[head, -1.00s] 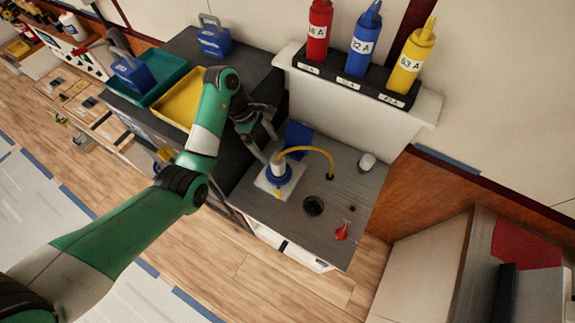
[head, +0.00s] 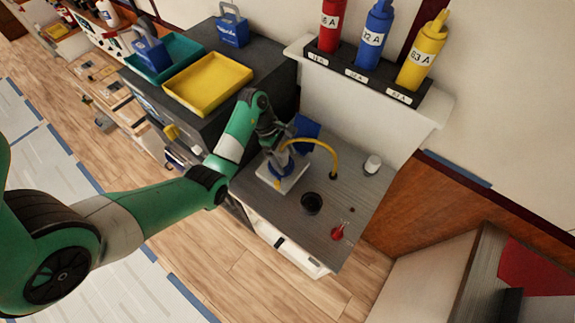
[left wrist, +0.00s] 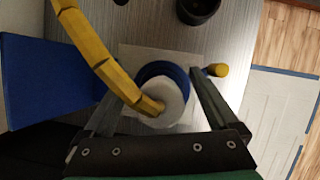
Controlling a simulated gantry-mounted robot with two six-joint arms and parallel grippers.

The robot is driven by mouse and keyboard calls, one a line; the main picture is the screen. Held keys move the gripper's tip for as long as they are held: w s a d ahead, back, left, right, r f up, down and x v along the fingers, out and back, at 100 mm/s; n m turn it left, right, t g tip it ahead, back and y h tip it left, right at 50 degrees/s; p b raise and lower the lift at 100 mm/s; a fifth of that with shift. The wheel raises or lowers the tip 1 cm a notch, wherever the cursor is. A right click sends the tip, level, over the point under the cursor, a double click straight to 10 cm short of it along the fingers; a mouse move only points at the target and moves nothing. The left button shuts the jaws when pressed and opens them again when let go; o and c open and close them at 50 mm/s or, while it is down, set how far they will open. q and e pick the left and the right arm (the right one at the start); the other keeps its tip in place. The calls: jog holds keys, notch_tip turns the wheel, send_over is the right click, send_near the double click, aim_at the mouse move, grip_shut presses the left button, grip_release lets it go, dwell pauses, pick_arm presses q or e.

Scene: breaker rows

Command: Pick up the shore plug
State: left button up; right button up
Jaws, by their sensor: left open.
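The shore plug (left wrist: 166,100), blue with a white top, stands on a white square pad (head: 270,182) on the grey bench top. A yellow cable (head: 322,147) arches from the plug's top to the bench; the cable (left wrist: 92,48) also shows in the left wrist view. My left gripper (head: 281,158) is low over the plug and hides much of it in the head view. In the left wrist view its fingers (left wrist: 158,98) are open, one on either side of the plug. I cannot tell whether they touch it. My right gripper is not in view.
A blue panel (head: 307,130) stands just behind the plug. A black cup (head: 311,203), a red item (head: 338,231) and a small white object (head: 373,165) are on the bench. A yellow tray (head: 208,83) and labelled bottles, including a blue one (head: 373,38), are farther back.

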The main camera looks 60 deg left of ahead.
pick_arm(q)
grip_shut()
dwell(0.5)
jog(key=shift+r+p, duration=0.1)
jog(key=shift+p, duration=0.2)
